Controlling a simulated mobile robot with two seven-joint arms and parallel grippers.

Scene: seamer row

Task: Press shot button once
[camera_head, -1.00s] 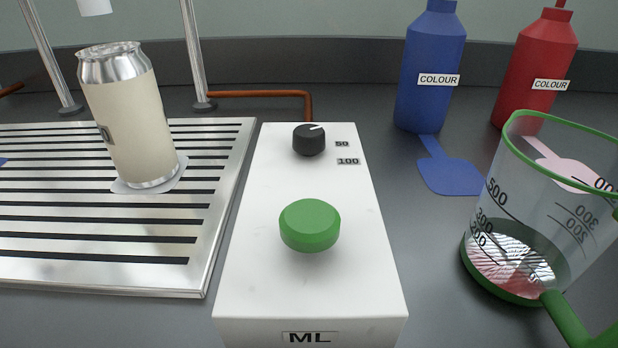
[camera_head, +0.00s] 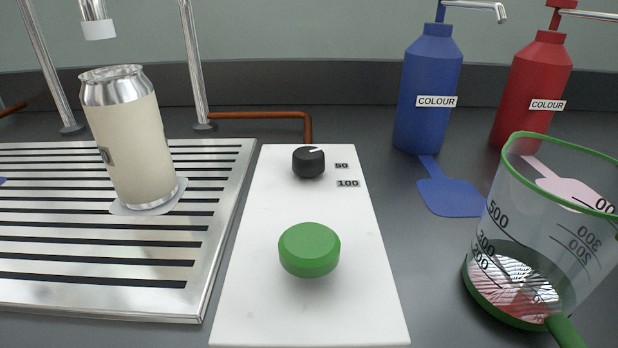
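The green shot button (camera_head: 309,250) sits on the front part of a white control box (camera_head: 307,215), standing proud of its top face. A black dial (camera_head: 308,162) is behind it on the same box, its white mark pointing toward the "50" label (camera_head: 341,166); a "100" label (camera_head: 348,184) is below that. Nothing touches the button. A cream can with a silver open top (camera_head: 132,142) stands on the slatted drip tray, below and a little right of a nozzle (camera_head: 98,28). Neither of my grippers shows in the head view.
The metal drip tray (camera_head: 196,290) lies left of the box. A clear measuring jug with green rim (camera_head: 520,235) stands at the right. Blue (camera_head: 430,85) and red (camera_head: 533,88) colour bottles with pumps stand behind it. A copper pipe (camera_head: 262,115) runs behind the box.

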